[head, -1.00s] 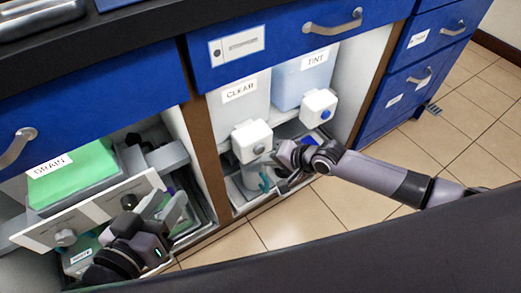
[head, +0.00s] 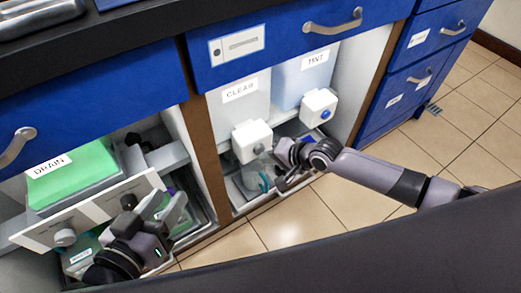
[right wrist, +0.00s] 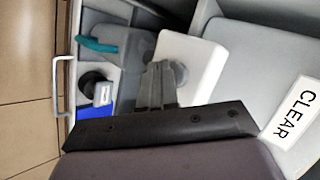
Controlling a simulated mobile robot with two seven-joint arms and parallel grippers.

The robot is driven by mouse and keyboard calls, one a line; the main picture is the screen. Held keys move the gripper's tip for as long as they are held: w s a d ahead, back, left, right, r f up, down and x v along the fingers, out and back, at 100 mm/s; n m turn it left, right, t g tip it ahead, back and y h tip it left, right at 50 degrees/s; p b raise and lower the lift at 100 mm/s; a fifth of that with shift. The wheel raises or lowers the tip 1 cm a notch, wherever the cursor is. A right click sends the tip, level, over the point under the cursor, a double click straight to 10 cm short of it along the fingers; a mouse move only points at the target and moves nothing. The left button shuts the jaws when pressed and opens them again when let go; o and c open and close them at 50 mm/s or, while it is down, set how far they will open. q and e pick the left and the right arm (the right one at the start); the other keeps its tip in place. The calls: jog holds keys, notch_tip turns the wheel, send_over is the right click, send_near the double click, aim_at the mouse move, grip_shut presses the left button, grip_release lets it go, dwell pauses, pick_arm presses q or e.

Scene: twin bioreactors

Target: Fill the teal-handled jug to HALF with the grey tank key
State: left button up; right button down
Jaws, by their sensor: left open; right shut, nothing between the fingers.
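The teal-handled jug (head: 250,183) stands in the tray under the CLEAR tank (head: 243,98). Its teal handle (right wrist: 97,44) shows in the right wrist view; its fill level cannot be made out. The grey tank key (head: 259,148) is on the front of the white tap block (head: 246,133) above the jug. My left gripper (head: 158,204) is open at the left cabinet.
The TINT tank (head: 304,80) with its blue key (head: 326,114) stands right of the CLEAR tank. A green DRAIN container (head: 72,173) and a white panel with knobs (head: 90,212) are at the left. A brown post (head: 203,150) divides the cabinets. The tiled floor is clear.

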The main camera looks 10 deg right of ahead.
jog(key=shift+w+a, duration=0.2)
jog(key=shift+w, duration=0.3)
dwell(2.4)
dwell(1.9)
jog(key=shift+s+d+p, duration=0.35)
jog(key=shift+s+p, duration=0.4)
jog(key=shift+s, duration=0.15)
jog(key=s+p, duration=0.1)
jog(key=s+d+p, duration=0.1)
jog(key=s, duration=0.1)
jog(key=s+p, duration=0.1)
jog(key=p, duration=0.1)
jog(key=shift+s+d, duration=0.35)
